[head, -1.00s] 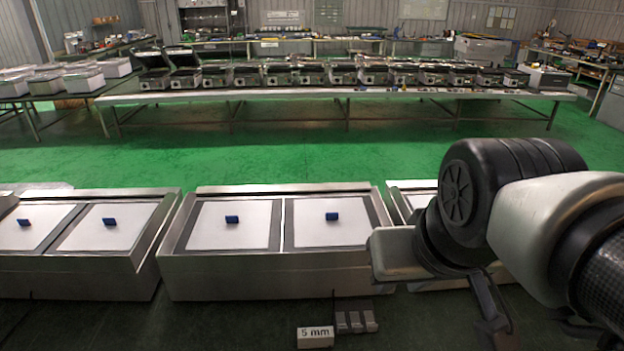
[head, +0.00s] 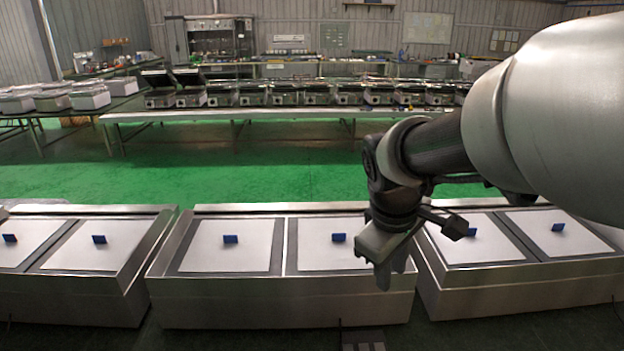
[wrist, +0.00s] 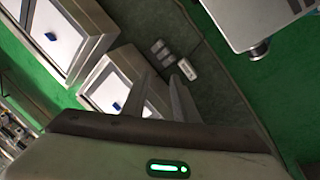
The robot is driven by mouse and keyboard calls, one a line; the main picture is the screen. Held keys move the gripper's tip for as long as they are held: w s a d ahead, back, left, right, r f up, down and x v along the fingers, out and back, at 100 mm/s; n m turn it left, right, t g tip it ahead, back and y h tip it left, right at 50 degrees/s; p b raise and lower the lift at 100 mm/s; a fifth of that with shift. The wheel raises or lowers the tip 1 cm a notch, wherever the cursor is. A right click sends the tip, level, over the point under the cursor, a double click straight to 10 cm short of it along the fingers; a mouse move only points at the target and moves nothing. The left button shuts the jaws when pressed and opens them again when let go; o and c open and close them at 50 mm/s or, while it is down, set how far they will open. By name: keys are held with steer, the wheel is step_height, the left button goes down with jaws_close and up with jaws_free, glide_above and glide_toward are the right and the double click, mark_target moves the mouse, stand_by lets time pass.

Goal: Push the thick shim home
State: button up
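The grey metal blocks (head: 363,341), which may be the shims, show at the bottom edge of the head view, in front of the middle steel unit. In the wrist view several small grey blocks (wrist: 162,52) lie beside a white label block (wrist: 187,69). I cannot tell which shim is the thick one. My gripper (head: 388,278) hangs over the right part of the middle unit, above and behind the blocks. In the wrist view its two fingers (wrist: 165,88) are apart with nothing between them, pointing toward the blocks.
Steel units with white plates and blue tabs stand in a row: left (head: 75,300), middle (head: 270,308) and right (head: 520,290). A narrow gap separates neighbouring units. The green floor (head: 250,170) behind is clear up to a long bench (head: 215,114) of appliances.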

steer(key=w+a+f+n+g+y+b, duration=0.15)
steer(key=w+f+n+b, duration=0.35)
steer(key=f, duration=1)
steer(key=w+f+n+g+y+b, duration=0.1)
steer(key=w+f+n+g+b, duration=0.35)
steer(key=f, duration=1.05)
steer(key=w+f+t, duration=0.1)
steer(key=f, duration=0.4)
steer(key=w+f+t+b, duration=0.1)
steer(key=f, duration=0.5)
steer(key=w+f+t+b, duration=0.1)
steer(key=f, duration=0.5)
steer(key=shift+a+f+n+h, duration=0.15)
steer(key=shift+a+n+h, duration=0.05)
steer(key=shift+n+h, duration=0.05)
jaws_close()
